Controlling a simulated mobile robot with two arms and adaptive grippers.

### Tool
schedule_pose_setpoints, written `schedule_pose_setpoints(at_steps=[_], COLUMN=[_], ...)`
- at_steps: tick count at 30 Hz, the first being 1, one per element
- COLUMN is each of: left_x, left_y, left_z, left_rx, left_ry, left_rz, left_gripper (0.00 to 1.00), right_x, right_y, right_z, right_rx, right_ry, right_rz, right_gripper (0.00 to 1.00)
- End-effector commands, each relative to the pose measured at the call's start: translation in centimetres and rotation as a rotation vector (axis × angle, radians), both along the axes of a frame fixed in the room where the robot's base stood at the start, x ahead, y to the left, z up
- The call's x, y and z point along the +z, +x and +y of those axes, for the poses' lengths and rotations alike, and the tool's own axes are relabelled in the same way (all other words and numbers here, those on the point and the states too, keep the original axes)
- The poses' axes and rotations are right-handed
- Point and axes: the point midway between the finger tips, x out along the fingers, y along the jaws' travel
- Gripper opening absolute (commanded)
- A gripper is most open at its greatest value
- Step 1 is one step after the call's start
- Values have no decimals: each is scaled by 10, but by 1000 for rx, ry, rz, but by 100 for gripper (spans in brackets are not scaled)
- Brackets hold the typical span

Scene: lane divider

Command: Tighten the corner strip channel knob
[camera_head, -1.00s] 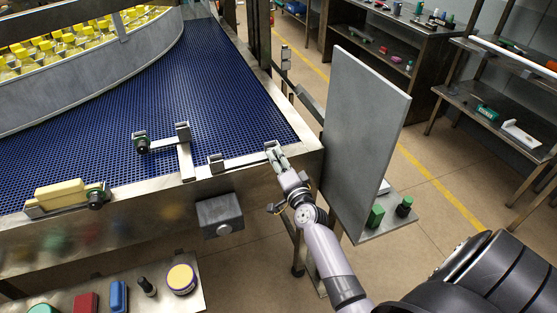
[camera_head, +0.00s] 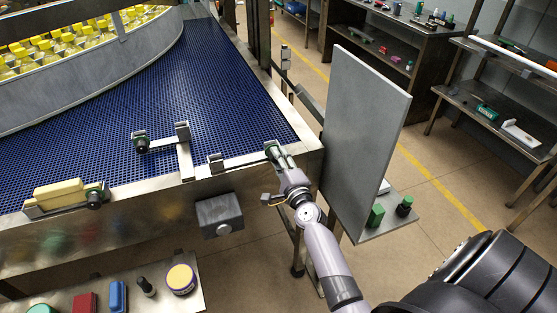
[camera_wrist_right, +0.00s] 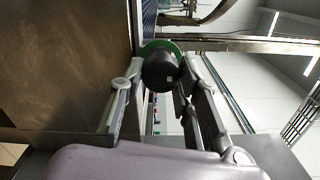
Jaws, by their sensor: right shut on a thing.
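The corner strip channel (camera_head: 244,160) is a metal strip at the front right corner of the blue conveyor belt. Its black round knob (camera_wrist_right: 160,71) on a green base (camera_wrist_right: 158,46) shows in the right wrist view. My right gripper (camera_head: 277,156) reaches up to the strip's right end from below. In the right wrist view my right gripper (camera_wrist_right: 154,88) has a finger on each side of the knob and is shut on it. In the head view the fingers mostly cover the knob. My left gripper is out of view.
Another black knob (camera_head: 142,146) stands on a bracket farther left, and one (camera_head: 95,199) beside yellow blocks (camera_head: 58,190). A grey upright panel (camera_head: 362,130) stands close to the right of my arm. A grey box (camera_head: 220,215) hangs on the conveyor's front.

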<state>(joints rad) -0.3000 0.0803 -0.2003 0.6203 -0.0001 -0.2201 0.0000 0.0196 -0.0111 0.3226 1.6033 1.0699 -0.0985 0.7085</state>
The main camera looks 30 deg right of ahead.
Motion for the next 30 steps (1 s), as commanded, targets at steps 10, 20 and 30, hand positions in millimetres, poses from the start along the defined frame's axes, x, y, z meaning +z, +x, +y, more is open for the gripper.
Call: schedule_pose_setpoints(at_steps=[10,20,30], left_x=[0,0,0], left_y=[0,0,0], left_z=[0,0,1], left_rx=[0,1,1], left_ry=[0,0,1], left_rz=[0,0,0], left_gripper=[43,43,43], right_x=[-5,-4,-2], right_y=[-1,-1,-1], right_z=[1,1,0], right_rx=[2,2,1], right_ry=[14,12,10], right_rz=[6,4,1], right_gripper=[2,45,51])
